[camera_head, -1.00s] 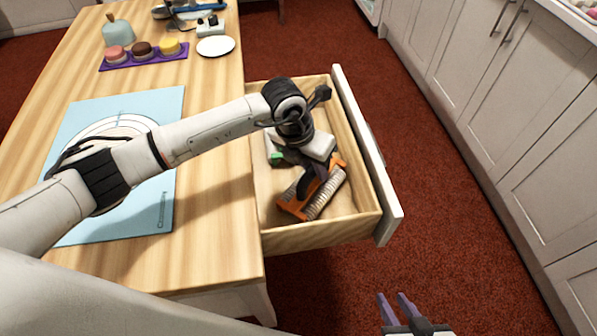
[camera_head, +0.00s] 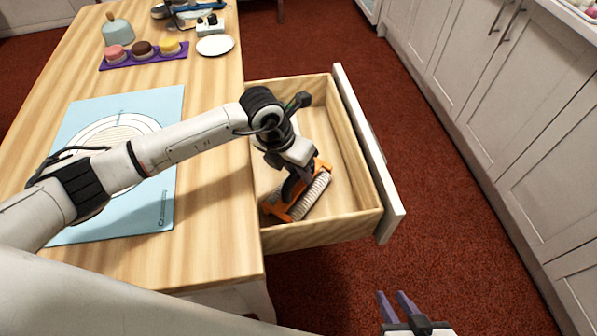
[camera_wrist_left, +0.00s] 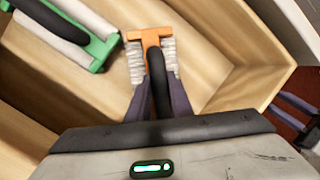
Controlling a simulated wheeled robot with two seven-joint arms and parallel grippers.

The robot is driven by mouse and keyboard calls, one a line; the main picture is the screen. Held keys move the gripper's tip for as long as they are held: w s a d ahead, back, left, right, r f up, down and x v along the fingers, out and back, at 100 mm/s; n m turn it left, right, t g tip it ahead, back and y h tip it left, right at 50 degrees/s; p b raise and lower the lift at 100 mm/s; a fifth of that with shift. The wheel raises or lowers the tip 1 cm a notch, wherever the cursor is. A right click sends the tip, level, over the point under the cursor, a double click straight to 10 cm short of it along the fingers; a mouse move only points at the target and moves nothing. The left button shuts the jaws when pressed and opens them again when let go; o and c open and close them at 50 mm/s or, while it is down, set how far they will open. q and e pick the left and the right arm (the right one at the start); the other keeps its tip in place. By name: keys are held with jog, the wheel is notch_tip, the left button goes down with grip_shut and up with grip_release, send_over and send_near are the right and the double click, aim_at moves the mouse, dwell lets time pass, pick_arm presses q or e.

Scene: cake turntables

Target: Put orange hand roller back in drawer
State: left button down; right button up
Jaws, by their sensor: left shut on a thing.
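The orange hand roller (camera_head: 311,196), with its pale ribbed roller and black handle, is inside the open wooden drawer (camera_head: 316,235). It also shows in the left wrist view (camera_wrist_left: 150,37), with its black handle between the fingers. My left gripper (camera_head: 290,190) is shut on the handle, reaching down into the drawer from above; in the left wrist view its purple fingers (camera_wrist_left: 158,98) flank the handle. Whether the roller touches the drawer floor I cannot tell.
A green-framed roller (camera_wrist_left: 85,28) lies in the drawer beside the orange one. The table holds a blue mat (camera_head: 165,105), a purple tray of cakes (camera_head: 160,58) and a white plate (camera_head: 215,45). White cabinets (camera_head: 480,100) stand at right.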

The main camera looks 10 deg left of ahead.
pick_arm(q)
jog(key=c, duration=1.6)
grip_release()
jog(key=shift+s+a+f, duration=0.15)
jog(key=shift+f, duration=0.25)
jog(key=shift+s+a+f, duration=0.15)
jog(key=shift+f, duration=0.2)
jog(key=shift+r, duration=0.25)
jog(key=v, duration=0.8)
jog(key=p+v, duration=0.1)
jog(key=v, duration=0.4)
jog(key=shift+w+d+r, duration=0.2)
jog(key=shift+w+d, duration=0.1)
jog(key=shift+w, duration=0.05)
